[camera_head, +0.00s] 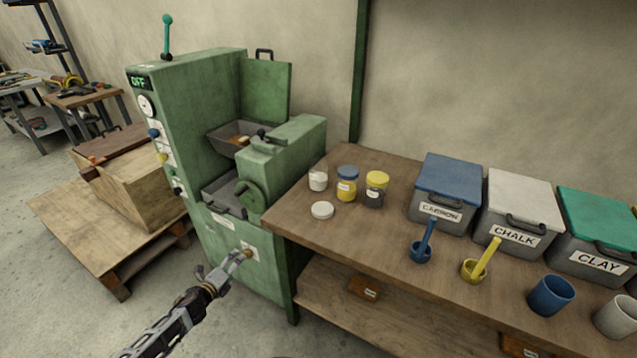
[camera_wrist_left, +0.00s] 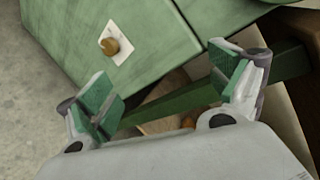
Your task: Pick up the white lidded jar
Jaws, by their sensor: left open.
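A small whitish jar (camera_head: 318,180) stands at the left end of the wooden bench, beside the green machine. Its top looks uncovered, and a round white lid (camera_head: 322,210) lies flat on the bench just in front of it. My left gripper (camera_head: 243,256) is low in front of the machine, left of and below the bench top, well apart from the jar. In the left wrist view the left gripper (camera_wrist_left: 168,95) is open and empty, its green pads spread apart. The jar does not show in that view. My right gripper is not in view.
Right of the jar stand a blue-lidded jar (camera_head: 347,184) and a yellow-lidded jar (camera_head: 376,189). Bins, mortars and cups fill the bench's right. The green machine (camera_head: 195,120) and bench edge (camera_head: 300,256) lie between my gripper and the jar. The bench (camera_head: 345,232) is bare before the lid.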

